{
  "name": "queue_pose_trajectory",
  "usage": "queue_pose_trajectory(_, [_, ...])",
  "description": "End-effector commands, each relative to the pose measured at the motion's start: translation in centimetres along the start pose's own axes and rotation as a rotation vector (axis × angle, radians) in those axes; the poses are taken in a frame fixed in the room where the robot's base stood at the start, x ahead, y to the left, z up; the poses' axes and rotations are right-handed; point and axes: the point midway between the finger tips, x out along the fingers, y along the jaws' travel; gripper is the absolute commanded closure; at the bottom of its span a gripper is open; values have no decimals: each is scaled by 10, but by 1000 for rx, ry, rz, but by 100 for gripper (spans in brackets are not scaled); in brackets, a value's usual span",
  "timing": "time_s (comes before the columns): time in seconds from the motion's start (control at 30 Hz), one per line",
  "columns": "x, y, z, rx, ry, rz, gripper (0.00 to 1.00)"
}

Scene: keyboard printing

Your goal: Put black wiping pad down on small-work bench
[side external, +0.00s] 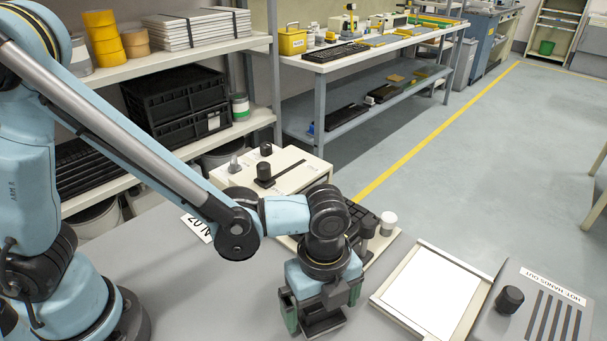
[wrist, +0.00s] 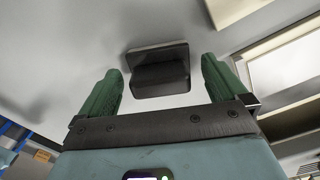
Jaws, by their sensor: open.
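The black wiping pad (wrist: 158,76) is a dark block with a wider flat plate in the wrist view. It appears to lie on the grey bench top (wrist: 60,50), with a gap to the finger on either side. My gripper (wrist: 161,72) is open, its two green fingers apart on both sides of the pad. In the side view my gripper (side external: 323,312) points down low over the small-work bench (side external: 200,285). A dark shape shows between the fingers there, but I cannot clearly tell pad from gripper.
A cream-framed tray with a white panel (side external: 430,290) stands right of my gripper. Beyond it is a grey slotted box (side external: 530,305) with a black knob. A cream machine (side external: 275,175) with black knobs stands behind.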

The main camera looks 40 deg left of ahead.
Motion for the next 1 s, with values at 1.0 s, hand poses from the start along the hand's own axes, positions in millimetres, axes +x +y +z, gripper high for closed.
queue_pose_trajectory(1.0, [-114,0,0,0,0,1,1])
